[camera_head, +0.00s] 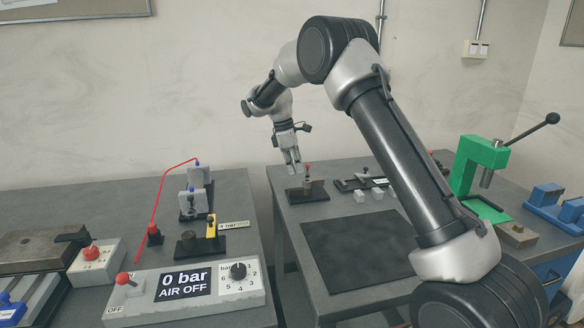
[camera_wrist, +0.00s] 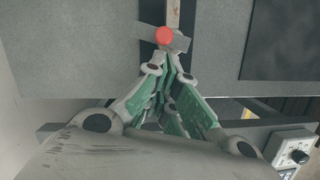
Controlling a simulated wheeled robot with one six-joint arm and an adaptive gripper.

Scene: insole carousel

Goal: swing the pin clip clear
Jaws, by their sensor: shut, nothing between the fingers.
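A small dark fixture (camera_head: 311,195) stands on the right-hand table near its left edge, with a short post topped by a red knob (camera_head: 307,169). In the wrist view the red knob (camera_wrist: 164,36) shows from above beside a grey piece (camera_wrist: 181,43). I cannot tell for certain which part is the pin clip. My gripper (camera_head: 293,168) points down at this fixture, just left of the red knob. In the wrist view its fingertips (camera_wrist: 176,66) are together and empty, close to the grey piece. They partly hide the fixture, and I cannot tell whether they touch it.
A dark mat (camera_head: 360,248) lies on the right table, with small pale blocks (camera_head: 360,196) behind it. A green press (camera_head: 477,165) stands at the right. On the left table are a control box (camera_head: 185,290) reading 0 bar, AIR OFF, and a red hose (camera_head: 160,190). A gap separates the tables.

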